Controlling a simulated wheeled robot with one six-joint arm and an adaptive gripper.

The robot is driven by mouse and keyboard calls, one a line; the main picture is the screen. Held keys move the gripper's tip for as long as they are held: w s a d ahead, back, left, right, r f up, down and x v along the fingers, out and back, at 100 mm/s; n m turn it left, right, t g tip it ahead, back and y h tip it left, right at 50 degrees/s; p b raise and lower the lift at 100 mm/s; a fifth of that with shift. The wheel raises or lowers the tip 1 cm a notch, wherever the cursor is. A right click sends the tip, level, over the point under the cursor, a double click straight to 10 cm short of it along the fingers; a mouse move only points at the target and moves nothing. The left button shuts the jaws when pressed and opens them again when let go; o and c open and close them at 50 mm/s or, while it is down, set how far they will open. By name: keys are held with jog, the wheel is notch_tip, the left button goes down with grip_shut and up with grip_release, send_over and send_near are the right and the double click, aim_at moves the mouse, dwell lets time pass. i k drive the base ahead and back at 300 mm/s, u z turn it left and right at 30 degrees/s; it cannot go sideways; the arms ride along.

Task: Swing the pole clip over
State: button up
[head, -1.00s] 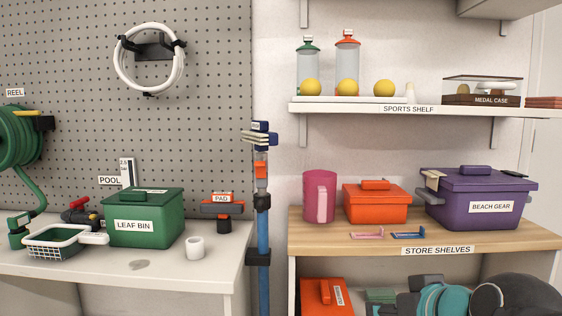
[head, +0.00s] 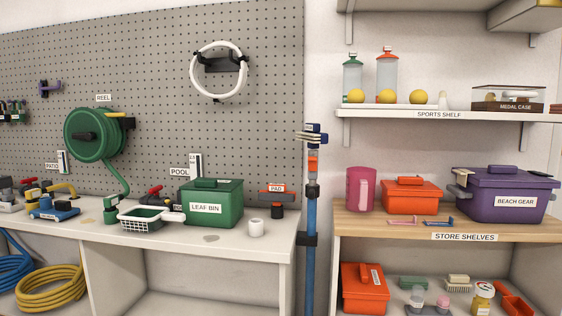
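A blue pole (head: 310,275) stands upright in the gap between the left workbench and the right shelves in the head view. A dark clip (head: 307,240) sits around or against the pole at about bench-top height. Whether this clip is open or closed is too small to tell. Higher up, the pole has a black collar (head: 312,191), an orange section (head: 313,164) and a dark blue head with pale strips (head: 311,138). The pole's lower end is out of frame. My gripper is not in view.
A green leaf bin (head: 212,208), a white roll (head: 256,228) and a pad holder (head: 276,196) are on the bench left of the pole. Store shelves (head: 385,233) with bins stand to its right. Yellow hose (head: 50,290) lies coiled below the bench.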

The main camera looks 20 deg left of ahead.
aim_at(311, 160)
jog(key=u, duration=1.55)
jog(key=i, duration=1.1)
jog(key=z, duration=1.9)
